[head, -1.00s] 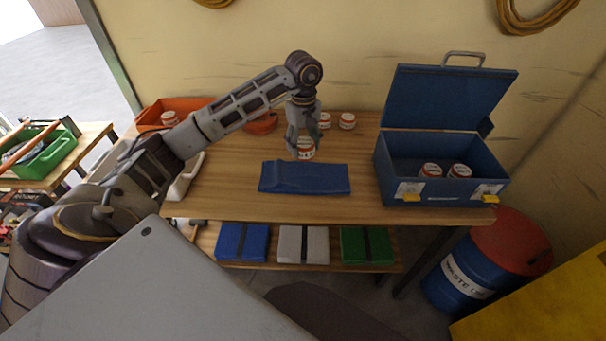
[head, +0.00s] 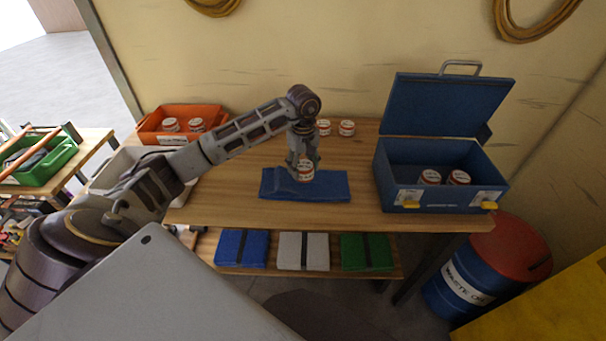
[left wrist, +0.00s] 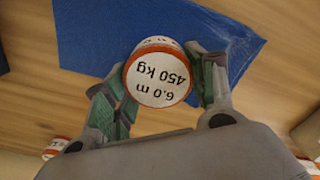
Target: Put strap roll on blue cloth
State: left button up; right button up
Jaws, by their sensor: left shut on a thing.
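The strap roll (head: 306,172) is a short cylinder with a white label and orange-red edges. My left gripper (head: 303,165) is shut on it and holds it over the blue cloth (head: 325,187), which lies on the wooden table. In the left wrist view the roll (left wrist: 158,78) sits between both fingers, its label reading "6.0 m 450 kg", with the blue cloth (left wrist: 95,35) behind it. Whether the roll touches the cloth I cannot tell. My right gripper is not in view.
An open blue toolbox (head: 440,195) with two rolls stands on the right of the table (head: 230,205). Two more rolls (head: 346,128) stand at the back. An orange bin (head: 150,125) with two rolls and a pale grey bin (head: 110,172) are at the left.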

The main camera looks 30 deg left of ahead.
aim_at(303, 176)
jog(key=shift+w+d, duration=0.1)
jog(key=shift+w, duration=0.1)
pick_arm(q)
jog(key=shift+f, duration=1.85)
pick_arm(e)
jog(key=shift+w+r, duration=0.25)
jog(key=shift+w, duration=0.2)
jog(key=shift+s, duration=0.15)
pick_arm(q)
jog(key=shift+f, duration=0.25)
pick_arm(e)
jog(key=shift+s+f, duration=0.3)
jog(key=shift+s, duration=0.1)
pick_arm(q)
jog(key=shift+s+f, duration=0.15)
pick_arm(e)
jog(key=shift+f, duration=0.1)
